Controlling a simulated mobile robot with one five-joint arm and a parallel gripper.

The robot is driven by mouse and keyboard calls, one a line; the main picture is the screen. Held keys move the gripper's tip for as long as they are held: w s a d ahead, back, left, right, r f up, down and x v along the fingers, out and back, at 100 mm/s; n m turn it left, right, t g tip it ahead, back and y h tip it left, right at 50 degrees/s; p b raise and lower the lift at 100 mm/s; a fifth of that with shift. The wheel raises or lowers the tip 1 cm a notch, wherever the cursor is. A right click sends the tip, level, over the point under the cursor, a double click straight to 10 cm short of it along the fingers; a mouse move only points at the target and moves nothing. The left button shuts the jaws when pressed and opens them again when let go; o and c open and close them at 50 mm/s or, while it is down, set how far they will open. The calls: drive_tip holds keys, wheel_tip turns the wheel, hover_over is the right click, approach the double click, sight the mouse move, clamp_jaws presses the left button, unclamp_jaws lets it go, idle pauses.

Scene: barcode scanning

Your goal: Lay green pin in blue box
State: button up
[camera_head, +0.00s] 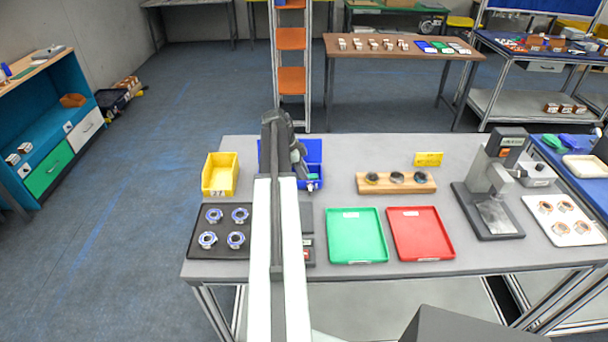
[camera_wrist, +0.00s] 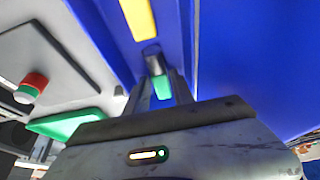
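The green pin (camera_wrist: 160,87), with a dark grey end, sits between the fingers of my gripper (camera_wrist: 163,90) in the wrist view. The fingers are closed on it. The blue box (camera_wrist: 240,60) fills much of the right side of that view, with the pin in front of its blue surface. In the head view, the blue box (camera_head: 314,150) stands at the back of the grey table, partly hidden by my arm. My gripper is over or at the box there; I cannot tell whether the pin touches it.
A yellow bin (camera_head: 220,176) stands left of the box. A dark mat (camera_head: 204,251) with several ringed parts lies in front of it. A wooden holder (camera_head: 400,186), a green tray (camera_head: 355,236), a red tray (camera_head: 421,234) and a grey stand device (camera_head: 493,190) are to the right.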

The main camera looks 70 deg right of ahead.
drive_tip(key=shift+o, duration=0.5)
drive_tip(key=shift+r, duration=0.25)
drive_tip(key=p+v, duration=1.1)
drive_tip(key=v, duration=0.1)
drive_tip(key=shift+r+p, duration=0.15)
drive_tip(key=shift+p, duration=0.25)
